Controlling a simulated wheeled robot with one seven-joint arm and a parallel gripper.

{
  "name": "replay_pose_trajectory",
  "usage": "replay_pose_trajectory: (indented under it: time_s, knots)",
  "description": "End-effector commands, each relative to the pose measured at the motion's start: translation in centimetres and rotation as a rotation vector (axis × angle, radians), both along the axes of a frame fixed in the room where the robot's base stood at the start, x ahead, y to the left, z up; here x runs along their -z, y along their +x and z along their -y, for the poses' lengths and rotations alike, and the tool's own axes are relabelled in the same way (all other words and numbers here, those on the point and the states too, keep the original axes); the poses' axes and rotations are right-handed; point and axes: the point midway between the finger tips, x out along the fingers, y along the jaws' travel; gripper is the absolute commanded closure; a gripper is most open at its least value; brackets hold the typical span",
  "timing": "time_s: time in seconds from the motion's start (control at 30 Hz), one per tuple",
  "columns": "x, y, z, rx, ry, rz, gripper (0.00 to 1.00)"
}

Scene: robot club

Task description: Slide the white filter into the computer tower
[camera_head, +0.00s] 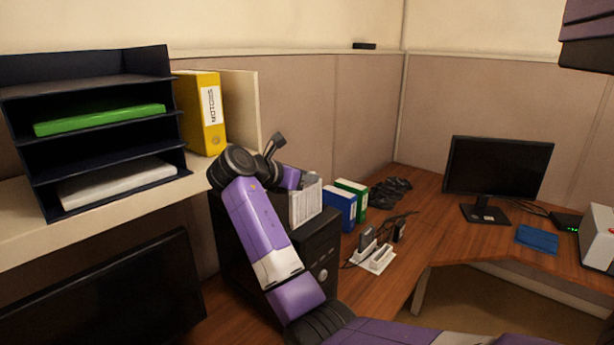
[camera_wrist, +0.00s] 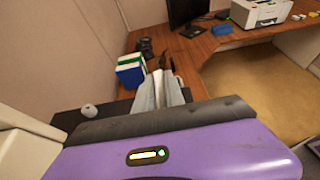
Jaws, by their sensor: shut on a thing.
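The black computer tower (camera_head: 322,250) stands on the wooden desk, partly hidden behind my purple arm. The white filter (camera_head: 305,205), a pale ribbed panel, is upright at the top of the tower in the head view. I cannot tell whether its lower edge is above the tower or inside it. My gripper (camera_wrist: 161,84) is shut on the filter; in the wrist view a thin pale edge of the filter (camera_wrist: 158,90) shows between the fingers. In the head view my wrist hides the fingertips and part of the tower's top.
Blue and green binders (camera_head: 340,208) stand close behind the tower. A dock with small devices (camera_head: 372,258) sits to its right. A shelf with a black tray rack (camera_head: 110,125) and yellow binder (camera_head: 204,115) is at left. A monitor (camera_head: 497,170) stands farther right.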

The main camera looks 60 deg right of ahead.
Motion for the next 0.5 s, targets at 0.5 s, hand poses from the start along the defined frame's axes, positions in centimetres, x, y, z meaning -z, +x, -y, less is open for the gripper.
replay_pose_trajectory:
  time_s: [0.5]
  knots:
    - [0.92, 0.01, 0.00, 0.000, 0.000, -0.001, 1.00]
